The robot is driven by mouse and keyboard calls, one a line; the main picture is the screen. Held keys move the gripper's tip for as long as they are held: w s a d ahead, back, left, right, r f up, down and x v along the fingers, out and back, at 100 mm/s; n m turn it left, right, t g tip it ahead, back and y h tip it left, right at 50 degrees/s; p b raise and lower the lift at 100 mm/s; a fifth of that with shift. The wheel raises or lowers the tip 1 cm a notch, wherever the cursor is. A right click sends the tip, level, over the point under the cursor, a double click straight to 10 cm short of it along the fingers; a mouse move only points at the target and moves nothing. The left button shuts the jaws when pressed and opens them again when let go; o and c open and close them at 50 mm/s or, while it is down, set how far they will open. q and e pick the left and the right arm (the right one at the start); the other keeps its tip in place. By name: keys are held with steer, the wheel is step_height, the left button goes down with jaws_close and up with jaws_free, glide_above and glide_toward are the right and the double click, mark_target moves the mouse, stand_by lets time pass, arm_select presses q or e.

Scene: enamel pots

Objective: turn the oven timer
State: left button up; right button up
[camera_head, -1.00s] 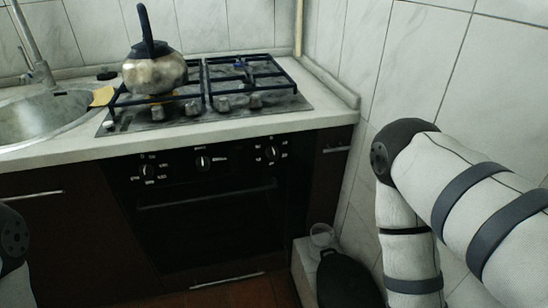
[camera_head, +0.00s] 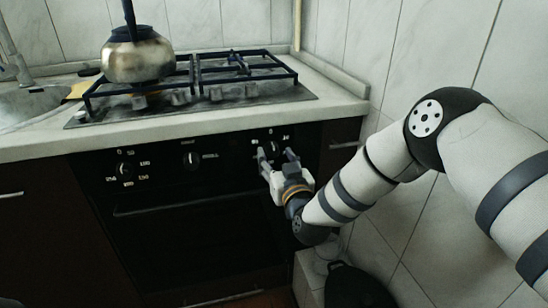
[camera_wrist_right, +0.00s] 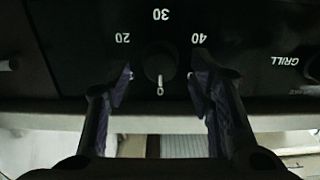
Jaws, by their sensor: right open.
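The oven timer knob (camera_wrist_right: 160,66) is small, round and black, with the numbers 20, 30 and 40 upside down around it in the right wrist view. My right gripper (camera_head: 276,154) is open in front of the right end of the oven's black control panel (camera_head: 226,156). In the right wrist view its two fingers (camera_wrist_right: 163,86) stand on either side of the knob, with a gap on each side. Whether the tips touch the panel cannot be told. My left gripper is out of view.
Two other knobs, a middle one (camera_head: 191,159) and a left one (camera_head: 124,168), sit on the panel. The oven door handle (camera_head: 190,203) runs below. A metal kettle (camera_head: 139,58) stands on the hob above. A tiled wall (camera_head: 425,60) is at right.

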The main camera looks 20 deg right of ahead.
steer(key=shift+w, duration=1)
steer(key=c, duration=1.2)
steer(key=shift+o, duration=0.2)
steer(key=shift+m, duration=0.3)
